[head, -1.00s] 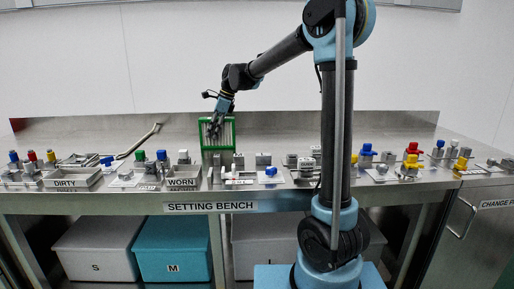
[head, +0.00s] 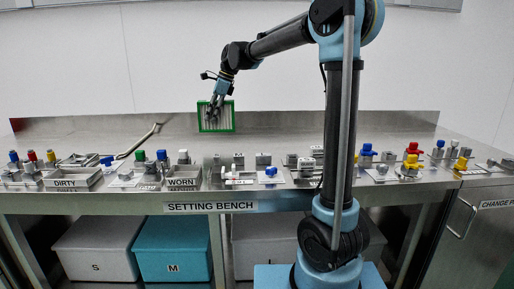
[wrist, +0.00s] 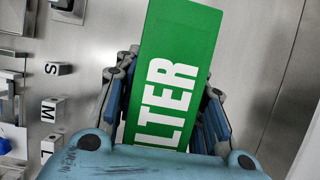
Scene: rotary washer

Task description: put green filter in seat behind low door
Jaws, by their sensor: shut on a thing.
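The green filter (head: 217,127) is a flat panel with a green frame and a pale pleated middle. My gripper (head: 216,103) is shut on its upper edge and holds it upright, raised above the bench in front of the back panel. In the wrist view the filter (wrist: 176,75) shows a green face with white letters, of which "LTER" is readable, between the two fingers of my gripper (wrist: 168,110). The fingertips are partly hidden by it. I see no low door or filter seat that I can identify for sure.
The steel setting bench (head: 300,200) carries several small blocks and coloured valves. A DIRTY tray (head: 75,184) and a WORN tray (head: 183,184) stand at the left. A long handled tool (head: 138,142) lies behind them. A cabinet door with a handle (head: 461,218) is at the right.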

